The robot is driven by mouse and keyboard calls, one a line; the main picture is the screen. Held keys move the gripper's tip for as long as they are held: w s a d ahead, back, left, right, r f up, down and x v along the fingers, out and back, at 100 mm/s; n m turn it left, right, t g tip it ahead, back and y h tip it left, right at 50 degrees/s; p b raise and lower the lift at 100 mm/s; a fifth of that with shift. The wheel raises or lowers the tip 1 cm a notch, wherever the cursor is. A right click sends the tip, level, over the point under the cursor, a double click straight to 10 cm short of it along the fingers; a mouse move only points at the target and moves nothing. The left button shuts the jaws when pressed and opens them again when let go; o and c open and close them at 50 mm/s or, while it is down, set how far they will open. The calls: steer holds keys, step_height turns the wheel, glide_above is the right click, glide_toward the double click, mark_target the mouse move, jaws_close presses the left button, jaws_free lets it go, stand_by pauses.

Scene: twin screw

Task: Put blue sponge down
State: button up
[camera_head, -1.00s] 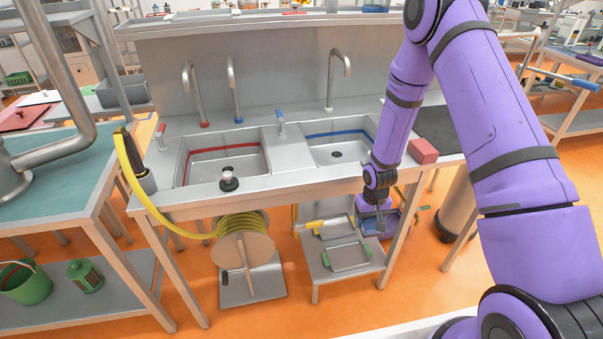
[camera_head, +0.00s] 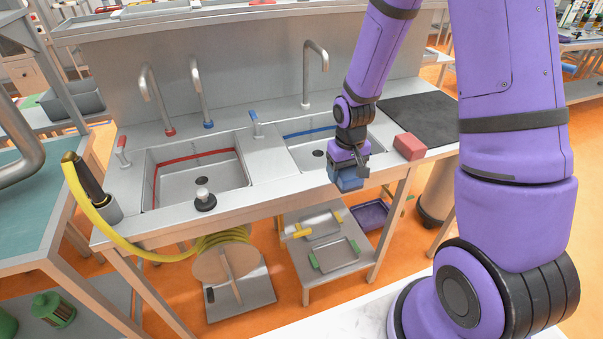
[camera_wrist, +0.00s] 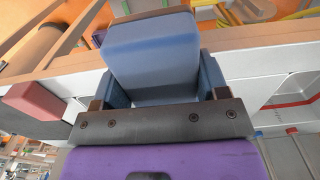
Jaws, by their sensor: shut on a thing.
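The blue sponge (camera_head: 347,180) is a small blue block held in my gripper (camera_head: 349,172), in front of the counter's front edge near the right basin. In the wrist view the blue sponge (camera_wrist: 152,50) sits between the two fingers of my gripper (camera_wrist: 160,90), which are shut on it. I cannot tell from these views how far it is from the counter edge. The steel counter (camera_head: 275,193) has a narrow front rim below the two basins.
A red block (camera_head: 409,147) stands on the counter right of my gripper, before a black mat (camera_head: 420,112). The right basin (camera_head: 298,155) has a blue band, the left basin (camera_head: 172,187) a red one.

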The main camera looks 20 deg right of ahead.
glide_above(303, 181)
steer(key=shift+s+d+f, duration=0.35)
steer(key=shift+s+f, duration=0.05)
steer(key=shift+f, duration=0.15)
steer(key=shift+w+a+f, duration=0.2)
steer(key=shift+f, duration=0.7)
steer(key=shift+w+a+f, duration=0.15)
steer(key=shift+a+f, duration=0.05)
steer(key=shift+f, duration=0.7)
steer(key=shift+f, duration=0.15)
steer(key=o, duration=0.8)
steer(key=shift+o, duration=0.2)
